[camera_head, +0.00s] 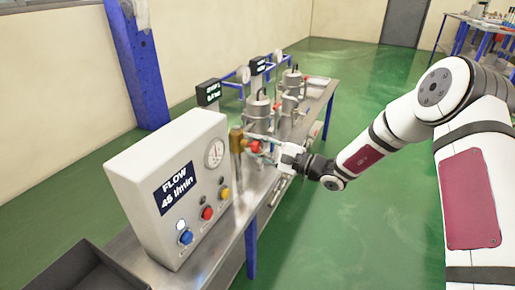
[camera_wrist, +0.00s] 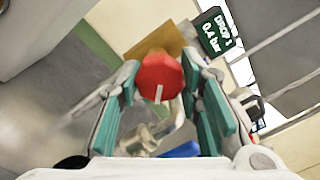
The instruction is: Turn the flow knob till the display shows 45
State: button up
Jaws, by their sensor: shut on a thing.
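The red flow knob (camera_head: 255,147) sits on a brass valve body (camera_head: 237,140) beside the white panel box. In the wrist view the red knob (camera_wrist: 157,72) shows a white mark pointing down in the picture. My gripper (camera_head: 270,149) reaches in from the right. Its teal finger pads (camera_wrist: 168,98) lie on both sides of the knob and are shut on it. The display (camera_head: 174,189) on the white panel box (camera_head: 140,165) reads FLOW and what looks like 45 l/min.
Metal pots with lids (camera_head: 259,108) and small black displays (camera_head: 208,93) stand behind the valve on the steel bench (camera_head: 222,236). A dark tray (camera_head: 82,270) is at the front left. Green floor lies clear to the right.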

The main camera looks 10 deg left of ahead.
jog(key=o, duration=1.2)
jog(key=v, duration=1.2)
jog(key=shift+f, duration=0.15)
